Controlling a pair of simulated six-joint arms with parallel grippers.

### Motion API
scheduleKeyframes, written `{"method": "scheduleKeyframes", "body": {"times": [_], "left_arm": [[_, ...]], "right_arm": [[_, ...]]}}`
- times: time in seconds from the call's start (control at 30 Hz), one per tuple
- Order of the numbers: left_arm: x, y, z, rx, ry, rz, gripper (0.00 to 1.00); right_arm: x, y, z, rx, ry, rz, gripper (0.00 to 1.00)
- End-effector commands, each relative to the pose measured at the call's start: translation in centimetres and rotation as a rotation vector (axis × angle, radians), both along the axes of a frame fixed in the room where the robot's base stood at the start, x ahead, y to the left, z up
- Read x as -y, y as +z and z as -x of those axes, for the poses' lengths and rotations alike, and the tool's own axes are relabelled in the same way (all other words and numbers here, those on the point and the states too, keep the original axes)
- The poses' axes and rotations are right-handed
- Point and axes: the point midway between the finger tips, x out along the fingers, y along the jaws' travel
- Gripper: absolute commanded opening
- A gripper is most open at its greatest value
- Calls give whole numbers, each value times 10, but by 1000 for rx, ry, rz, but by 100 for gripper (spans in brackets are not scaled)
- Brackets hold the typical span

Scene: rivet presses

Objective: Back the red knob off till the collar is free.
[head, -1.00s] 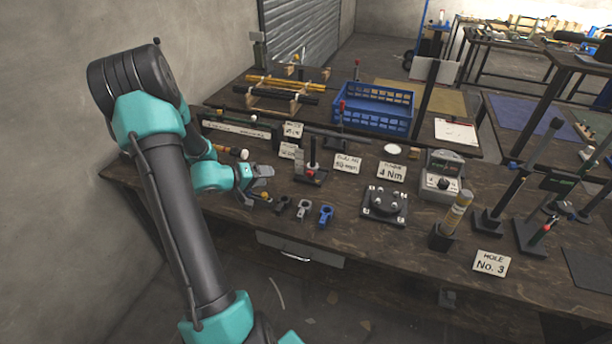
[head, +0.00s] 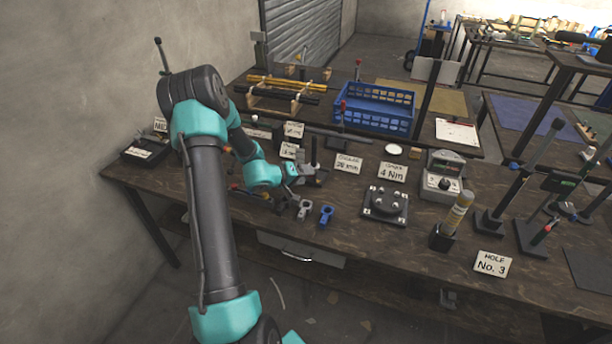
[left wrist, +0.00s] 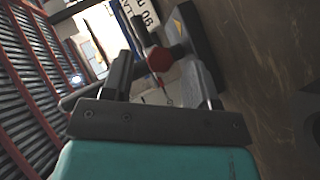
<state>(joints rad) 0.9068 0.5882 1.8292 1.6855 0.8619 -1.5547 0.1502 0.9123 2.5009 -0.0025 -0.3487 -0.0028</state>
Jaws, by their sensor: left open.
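The red knob (left wrist: 160,60) shows in the left wrist view between my two open fingers, near their tips. It sits on a dark fixture with a bar; I cannot tell whether the fingers touch it. In the head view my left gripper (head: 300,171) is open at the foot of a black upright post (head: 314,150), and it hides the knob there. The collar on this fixture cannot be made out clearly. A grey ring clamp (head: 304,209) and a blue ring clamp (head: 326,214) lie on the bench in front. My right gripper is not in view.
Signs reading 26 mm (head: 347,164) and 4 Nm (head: 392,173) stand to the right of the post. A dark plate fixture (head: 385,206) and a grey meter box (head: 441,184) are further right. A blue crate (head: 372,108) stands behind.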

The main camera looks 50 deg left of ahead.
Motion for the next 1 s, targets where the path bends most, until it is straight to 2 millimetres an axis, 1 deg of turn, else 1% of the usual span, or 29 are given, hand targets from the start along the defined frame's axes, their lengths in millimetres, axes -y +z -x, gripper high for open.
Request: {"method": "scheduleKeyframes", "body": {"times": [0.03, 0.13, 0.43, 0.93, 1.0], "left_arm": [[2, -2, -4, 0, -1, 1, 54], [3, -4, -8, -2, -1, 0, 54], [3, -4, -9, -1, 0, 0, 53], [3, -4, -9, -1, 0, 0, 5], [2, -4, -9, 0, -1, 2, 5]], "right_arm": [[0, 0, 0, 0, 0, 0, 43], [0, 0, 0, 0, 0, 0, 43], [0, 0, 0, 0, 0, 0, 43], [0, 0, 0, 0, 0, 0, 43], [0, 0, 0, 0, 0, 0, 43]]}}
